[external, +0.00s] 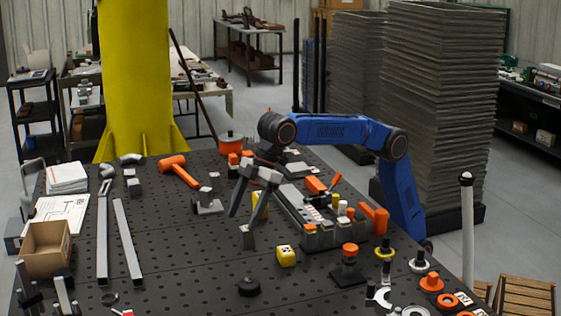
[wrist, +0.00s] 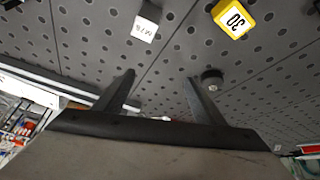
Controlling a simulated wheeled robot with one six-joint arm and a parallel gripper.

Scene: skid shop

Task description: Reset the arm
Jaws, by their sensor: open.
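My blue arm (external: 345,132) stands at the right side of the dark perforated table (external: 185,255) and reaches left across it, bent at the elbow. My gripper (external: 244,216) points down over the middle of the table. Its two fingers are spread apart with nothing between them. In the wrist view the gripper (wrist: 160,78) also shows open and empty over the perforated surface. A small grey block (external: 247,239) stands close to the fingertips in the external view; in the wrist view a labelled block (wrist: 145,24) lies beyond them. I cannot tell the exact gap.
A yellow block (external: 286,256) and a dark round knob (external: 248,287) lie near my gripper. An orange hammer (external: 179,170) lies at the back. A grey fixture (external: 308,213) with orange parts stands right of the gripper. A yellow column (external: 134,80) rises behind the table. The left-centre tabletop is mostly clear.

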